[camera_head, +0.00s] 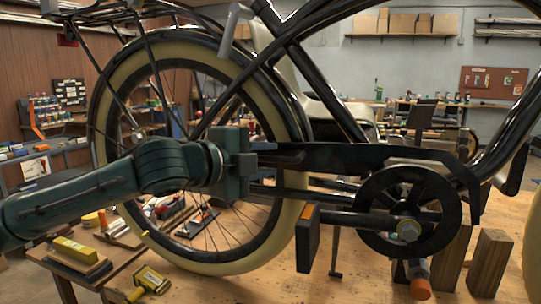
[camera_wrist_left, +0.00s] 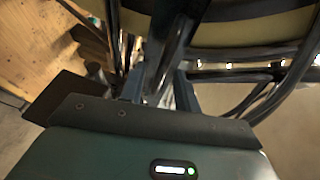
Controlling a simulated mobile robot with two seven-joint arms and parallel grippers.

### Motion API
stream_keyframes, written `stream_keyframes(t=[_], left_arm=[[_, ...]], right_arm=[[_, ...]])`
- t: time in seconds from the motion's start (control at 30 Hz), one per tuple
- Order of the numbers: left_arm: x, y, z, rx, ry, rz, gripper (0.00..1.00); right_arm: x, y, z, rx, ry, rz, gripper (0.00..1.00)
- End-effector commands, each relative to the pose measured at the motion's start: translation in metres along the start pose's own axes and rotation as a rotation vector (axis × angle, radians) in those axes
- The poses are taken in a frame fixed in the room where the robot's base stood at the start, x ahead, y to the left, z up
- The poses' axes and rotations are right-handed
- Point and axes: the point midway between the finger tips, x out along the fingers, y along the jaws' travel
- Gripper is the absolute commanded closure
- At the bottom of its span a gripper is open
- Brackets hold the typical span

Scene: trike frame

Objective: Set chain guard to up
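The chain guard (camera_head: 345,157) is a long dark bar along the trike's side, roughly level, reaching from near the rear wheel to above the black chainring (camera_head: 408,212). My left gripper (camera_head: 274,152) comes in from the left at the guard's rear end, in front of the cream-tyred wheel. In the left wrist view the fingers (camera_wrist_left: 160,92) stand apart with a dark bar (camera_wrist_left: 172,50) between them. I cannot tell whether they press on it or whether that bar is the guard. My right gripper is not in view.
The rear wheel (camera_head: 118,95) stands close behind my left gripper. A pedal (camera_head: 308,238) hangs below the guard. Wooden blocks (camera_head: 488,262) stand on the workbench (camera_head: 360,270) at the right. A yellow-labelled tool (camera_head: 150,280) lies at the lower left.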

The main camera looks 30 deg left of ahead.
Motion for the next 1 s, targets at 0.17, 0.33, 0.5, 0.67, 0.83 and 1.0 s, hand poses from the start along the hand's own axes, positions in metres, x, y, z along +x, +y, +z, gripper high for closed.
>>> stream_keyframes(t=[0.17,0.33,0.5,0.67,0.83,1.0], left_arm=[[0.014,-0.001,0.0,-0.001,0.001,-0.001,0.68],[0.018,0.0,0.0,0.001,0.0,0.0,0.68],[0.018,0.0,0.0,0.001,0.0,0.0,0.68],[0.018,0.0,0.0,0.001,0.0,0.0,0.78],[0.018,0.0,0.0,0.001,0.0,0.0,0.92],[0.018,0.0,0.0,0.001,0.0,0.0,1.0]], right_arm=[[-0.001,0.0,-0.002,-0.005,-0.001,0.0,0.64],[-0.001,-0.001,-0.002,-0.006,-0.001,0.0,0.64],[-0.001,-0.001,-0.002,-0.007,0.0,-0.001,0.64],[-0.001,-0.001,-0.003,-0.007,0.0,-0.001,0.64],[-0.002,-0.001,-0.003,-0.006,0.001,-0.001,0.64],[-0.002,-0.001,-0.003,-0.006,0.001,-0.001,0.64]])
